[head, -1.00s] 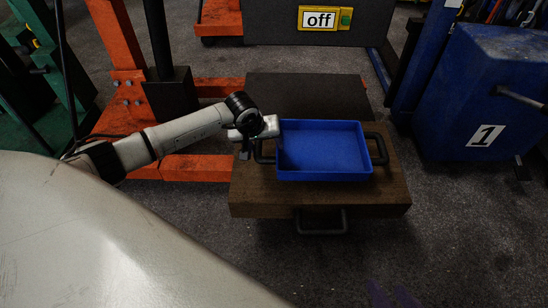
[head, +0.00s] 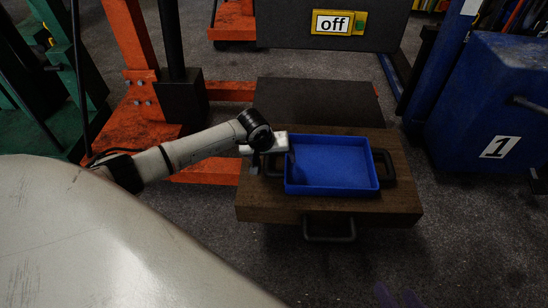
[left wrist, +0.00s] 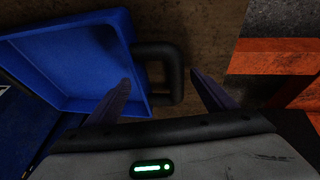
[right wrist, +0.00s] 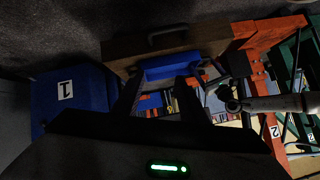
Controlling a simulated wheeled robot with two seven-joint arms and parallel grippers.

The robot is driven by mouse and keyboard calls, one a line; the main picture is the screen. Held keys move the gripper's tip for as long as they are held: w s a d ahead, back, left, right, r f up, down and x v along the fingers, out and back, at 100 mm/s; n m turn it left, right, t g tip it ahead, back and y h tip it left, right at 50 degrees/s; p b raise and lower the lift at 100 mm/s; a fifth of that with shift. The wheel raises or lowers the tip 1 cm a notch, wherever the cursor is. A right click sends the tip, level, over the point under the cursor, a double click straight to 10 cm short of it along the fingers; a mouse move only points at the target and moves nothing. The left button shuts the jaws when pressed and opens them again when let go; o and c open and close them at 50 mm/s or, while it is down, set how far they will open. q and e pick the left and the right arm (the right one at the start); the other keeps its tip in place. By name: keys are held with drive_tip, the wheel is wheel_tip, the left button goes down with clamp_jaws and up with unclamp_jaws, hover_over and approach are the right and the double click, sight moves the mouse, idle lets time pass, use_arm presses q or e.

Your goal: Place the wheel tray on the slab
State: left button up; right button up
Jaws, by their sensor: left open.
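The blue wheel tray (head: 330,163) lies flat, open side up and empty, on the brown slab (head: 265,208). It has a dark loop handle on its left and right sides. My left gripper (head: 275,165) is at the tray's left handle. In the left wrist view my left gripper (left wrist: 160,80) is open, with the handle (left wrist: 174,70) between its spread fingers and no grip visible. My right gripper (right wrist: 160,80) is open and empty, well away from the tray (right wrist: 180,66) in the right wrist view. Its fingertips show at the head view's bottom edge (head: 397,297).
A dark flat block (head: 315,103) lies behind the slab. An orange frame (head: 140,120) stands at left, a blue box marked 1 (head: 480,115) at right. A yellow "off" sign (head: 340,23) is at the back. The front floor is clear.

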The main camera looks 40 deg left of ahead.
use_arm(q)
drive_tip(key=p+v, duration=0.4)
drive_tip(key=v, duration=0.8)
drive_tip(key=shift+p, duration=0.4)
use_arm(e)
drive_tip(key=d+f+g+h, duration=0.1)
drive_tip(key=f, duration=0.1)
drive_tip(key=s+d+f+h, duration=0.1)
drive_tip(key=shift+s+d+f+g, duration=0.1)
drive_tip(key=shift+d+f+g, duration=0.25)
drive_tip(key=shift+d+g, duration=0.05)
use_arm(q)
drive_tip(key=shift+c, duration=0.2)
